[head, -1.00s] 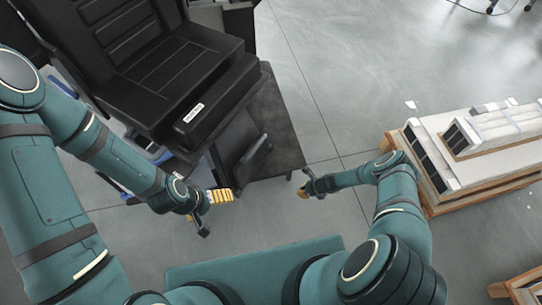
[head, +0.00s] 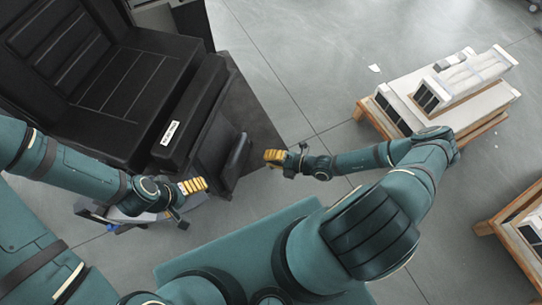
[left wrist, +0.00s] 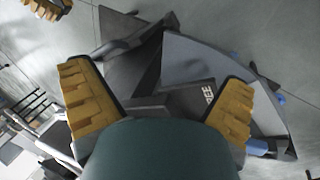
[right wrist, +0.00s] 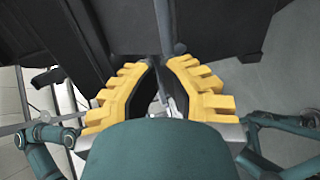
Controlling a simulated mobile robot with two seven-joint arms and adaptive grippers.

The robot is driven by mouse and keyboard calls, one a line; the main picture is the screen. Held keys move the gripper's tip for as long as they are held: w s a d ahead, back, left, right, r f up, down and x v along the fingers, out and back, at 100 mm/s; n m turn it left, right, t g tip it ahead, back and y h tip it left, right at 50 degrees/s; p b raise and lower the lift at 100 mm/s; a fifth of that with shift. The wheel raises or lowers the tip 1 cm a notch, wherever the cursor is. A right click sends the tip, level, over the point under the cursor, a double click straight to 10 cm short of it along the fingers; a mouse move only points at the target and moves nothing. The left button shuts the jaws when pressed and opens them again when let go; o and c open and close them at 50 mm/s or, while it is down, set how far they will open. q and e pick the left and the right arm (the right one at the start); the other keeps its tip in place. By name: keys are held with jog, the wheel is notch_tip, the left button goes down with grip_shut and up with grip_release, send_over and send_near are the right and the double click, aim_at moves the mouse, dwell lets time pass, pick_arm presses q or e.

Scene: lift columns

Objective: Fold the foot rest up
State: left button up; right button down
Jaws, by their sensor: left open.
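The black padded chair (head: 112,85) stands at the upper left in the head view, with a white label on its front edge. My right gripper (head: 274,157) is just right of the plate. In the right wrist view its fingertips (right wrist: 157,65) are close together near a dark panel; contact is unclear.
A low wooden pallet (head: 370,118) with white boxed units stands at the right. Another pallet (head: 490,228) is at the lower right.

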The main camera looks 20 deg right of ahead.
aim_at(237, 152)
jog(key=b+x, duration=0.1)
jog(key=x, duration=0.9)
pick_arm(q)
jog(key=shift+w+f, duration=0.2)
jog(key=shift+f, duration=0.6)
jog(key=shift+r, duration=0.1)
